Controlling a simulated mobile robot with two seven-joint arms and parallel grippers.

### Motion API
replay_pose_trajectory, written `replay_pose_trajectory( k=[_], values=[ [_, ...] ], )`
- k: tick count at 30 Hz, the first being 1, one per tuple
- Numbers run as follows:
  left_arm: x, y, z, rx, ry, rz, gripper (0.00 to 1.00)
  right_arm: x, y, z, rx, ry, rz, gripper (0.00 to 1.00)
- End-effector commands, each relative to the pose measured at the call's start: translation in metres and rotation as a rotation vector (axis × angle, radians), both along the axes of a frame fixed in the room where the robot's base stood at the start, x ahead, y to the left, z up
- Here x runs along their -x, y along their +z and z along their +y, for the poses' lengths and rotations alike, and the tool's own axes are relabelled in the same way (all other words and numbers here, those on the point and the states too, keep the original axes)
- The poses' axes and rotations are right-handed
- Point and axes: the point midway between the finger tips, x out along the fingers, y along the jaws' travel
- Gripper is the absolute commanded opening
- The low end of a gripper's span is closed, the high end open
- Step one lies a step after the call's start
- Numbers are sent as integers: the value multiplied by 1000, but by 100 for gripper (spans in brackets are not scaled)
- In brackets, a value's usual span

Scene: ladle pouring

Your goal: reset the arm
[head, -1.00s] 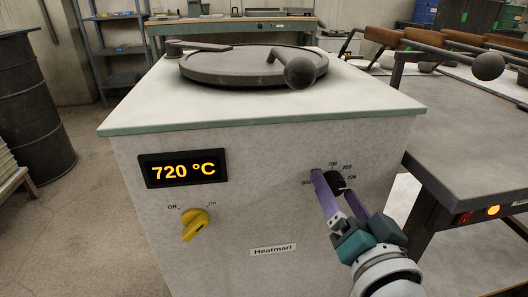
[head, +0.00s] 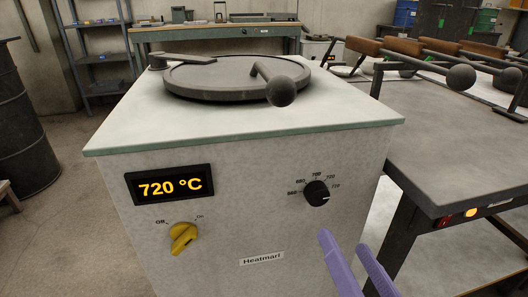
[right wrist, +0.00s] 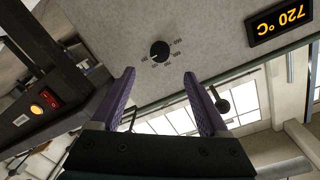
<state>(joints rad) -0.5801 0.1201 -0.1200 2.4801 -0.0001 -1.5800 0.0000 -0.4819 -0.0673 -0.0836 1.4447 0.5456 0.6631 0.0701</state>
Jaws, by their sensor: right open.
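My right gripper (head: 344,243) is at the lower right of the head view, its two purple fingers apart and empty. It is in front of and below the black temperature dial (head: 316,193) on the furnace front, and clear of it. In the right wrist view the dial (right wrist: 160,51) shows beyond the gap between the open fingers (right wrist: 158,85). The furnace (head: 240,125) is a pale box with a display (head: 170,185) reading 720 °C and a yellow switch (head: 183,237) below it. My left gripper is not in view.
A round dark lid (head: 215,78) with a ball-ended handle (head: 281,91) lies on the furnace top. A dark table (head: 460,150) with ladles stands close at the right. A black barrel (head: 25,130) stands at the left. Floor shows between barrel and furnace.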

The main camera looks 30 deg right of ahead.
Motion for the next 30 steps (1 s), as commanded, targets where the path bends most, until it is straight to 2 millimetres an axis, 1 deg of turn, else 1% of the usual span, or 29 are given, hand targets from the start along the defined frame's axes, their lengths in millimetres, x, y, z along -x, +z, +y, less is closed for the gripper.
replay_pose_trajectory(
  k=[11, 14, 17, 20, 21, 23, 25, 27, 29, 30],
  values=[
    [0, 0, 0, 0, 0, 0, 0, -1, 0, 0, 0, 0, 0, 78],
    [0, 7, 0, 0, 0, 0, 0, -3, 7, 3, 2, 19, 9, 78],
    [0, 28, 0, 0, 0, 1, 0, -12, 30, 16, 8, 99, 57, 78],
    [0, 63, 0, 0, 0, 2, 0, -23, 65, 40, 38, 246, 157, 78],
    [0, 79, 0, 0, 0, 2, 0, -25, 80, 50, 60, 313, 209, 78],
    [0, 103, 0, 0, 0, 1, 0, -24, 102, 65, 99, 411, 300, 78],
    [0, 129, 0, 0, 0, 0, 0, -17, 124, 77, 155, 513, 415, 78],
    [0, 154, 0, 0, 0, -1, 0, -5, 146, 83, 217, 598, 537, 78],
    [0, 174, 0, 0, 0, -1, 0, 8, 165, 83, 270, 655, 644, 78],
    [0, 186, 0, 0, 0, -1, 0, 18, 177, 81, 303, 684, 714, 78]
  ],
)
